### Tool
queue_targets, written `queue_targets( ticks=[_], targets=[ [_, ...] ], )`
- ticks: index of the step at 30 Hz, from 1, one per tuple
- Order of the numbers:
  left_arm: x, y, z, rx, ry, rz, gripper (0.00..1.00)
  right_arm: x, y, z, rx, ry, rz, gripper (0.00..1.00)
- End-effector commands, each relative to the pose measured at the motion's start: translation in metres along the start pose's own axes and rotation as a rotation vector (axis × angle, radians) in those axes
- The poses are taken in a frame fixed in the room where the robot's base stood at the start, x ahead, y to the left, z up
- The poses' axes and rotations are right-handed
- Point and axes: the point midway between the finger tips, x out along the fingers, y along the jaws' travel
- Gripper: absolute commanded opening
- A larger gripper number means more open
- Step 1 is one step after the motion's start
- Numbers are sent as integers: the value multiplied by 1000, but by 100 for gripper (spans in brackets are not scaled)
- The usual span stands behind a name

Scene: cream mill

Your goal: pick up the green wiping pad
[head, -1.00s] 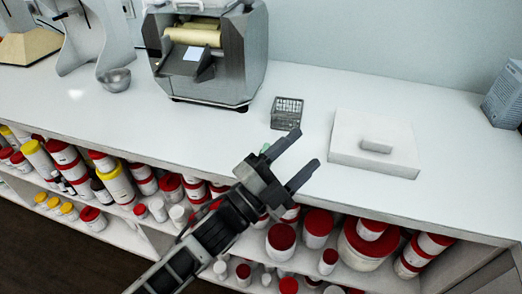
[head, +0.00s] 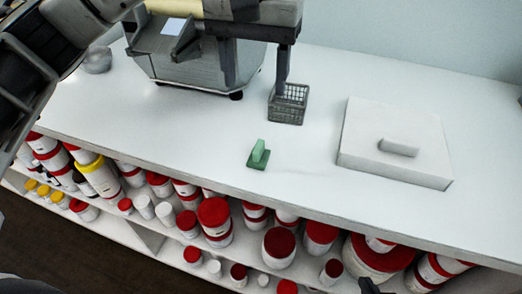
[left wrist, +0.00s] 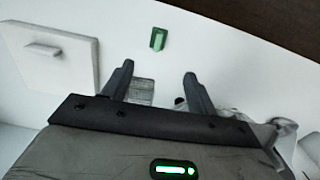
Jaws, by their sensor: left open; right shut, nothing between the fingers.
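The green wiping pad (head: 258,158) lies on the white counter near its front edge, with a lighter green upright grip on a darker flat base. It also shows in the left wrist view (left wrist: 158,39), beyond the fingertips. My left gripper (head: 254,80) is open and empty, reaching in from the top of the head view. Its fingers are above and behind the pad, apart from it. In the left wrist view my left gripper (left wrist: 158,70) has its fingers spread. Only a dark tip of my right gripper (head: 370,287) shows at the bottom edge, away from the pad.
A grey wire basket (head: 289,104) stands behind the pad, close to one left finger in the picture. A white lidded box (head: 395,148) is to the right, a grey machine (head: 190,65) behind left. Red-lidded jars fill the shelf below. Counter around the pad is clear.

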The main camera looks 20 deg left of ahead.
Motion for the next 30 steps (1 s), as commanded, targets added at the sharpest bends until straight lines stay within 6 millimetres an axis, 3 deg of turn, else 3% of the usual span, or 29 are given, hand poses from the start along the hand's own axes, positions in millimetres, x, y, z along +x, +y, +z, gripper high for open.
queue_targets(
  ticks=[12, 22, 30],
  targets=[
    [82, 0, 1, 1, -3, -3, 58, -1, -1, -1, -1, -2, -1, 0],
    [110, 1, 0, 1, -4, -2, 58, -3, 0, -2, -7, -7, 2, 0],
    [148, 3, -4, 1, -3, 0, 58, -4, 2, -3, -20, -19, 10, 0]
  ],
)
